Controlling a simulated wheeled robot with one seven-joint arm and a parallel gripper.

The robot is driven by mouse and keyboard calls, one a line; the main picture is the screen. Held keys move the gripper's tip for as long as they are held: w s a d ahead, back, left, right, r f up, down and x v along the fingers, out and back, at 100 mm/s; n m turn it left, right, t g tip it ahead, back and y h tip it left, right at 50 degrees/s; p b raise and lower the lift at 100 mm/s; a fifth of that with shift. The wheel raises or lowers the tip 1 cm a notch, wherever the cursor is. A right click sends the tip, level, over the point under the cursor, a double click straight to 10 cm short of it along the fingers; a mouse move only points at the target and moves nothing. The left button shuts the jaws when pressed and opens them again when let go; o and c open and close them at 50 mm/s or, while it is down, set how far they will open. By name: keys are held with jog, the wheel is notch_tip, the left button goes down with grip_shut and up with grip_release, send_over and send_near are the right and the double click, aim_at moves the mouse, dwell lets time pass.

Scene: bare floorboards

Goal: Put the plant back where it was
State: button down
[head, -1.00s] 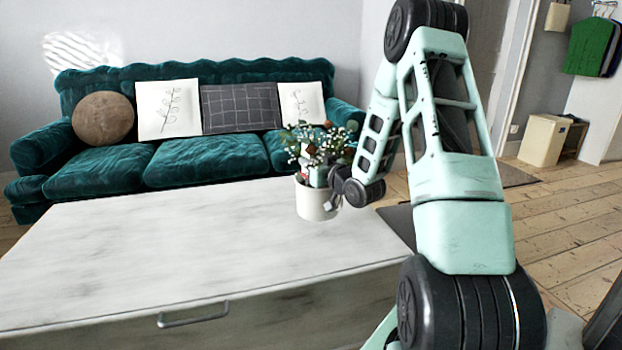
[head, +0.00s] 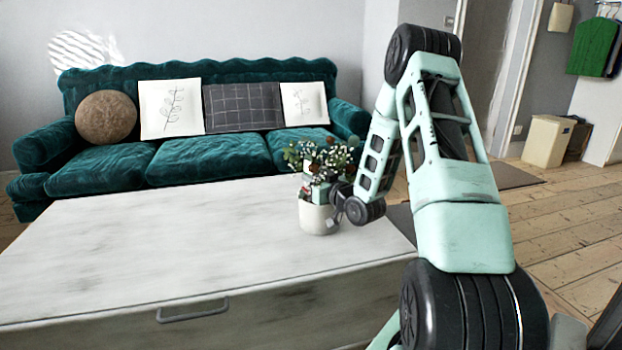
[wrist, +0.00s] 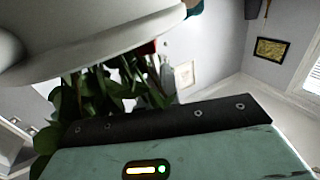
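The plant has green leaves, small white and red flowers (head: 322,163) and a white pot (head: 318,218). It is upright at the right end of the pale wooden table (head: 150,240). I cannot tell whether the pot's base touches the tabletop. My gripper (head: 336,204) is at the right side of the pot near its rim and appears shut on it; the fingertips are partly hidden by leaves and the wrist. In the wrist view the pot (wrist: 90,35) is very close at upper left, with dark leaves (wrist: 90,100) below it.
A teal sofa (head: 200,160) with several cushions stands behind the table. The table has a drawer handle (head: 192,311) on its front. Most of the tabletop left of the plant is clear. A cream box (head: 547,141) stands on the floorboards at far right.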

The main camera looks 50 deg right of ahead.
jog(key=c, duration=2)
grip_release()
jog(key=shift+f, duration=0.1)
jog(key=o, duration=0.4)
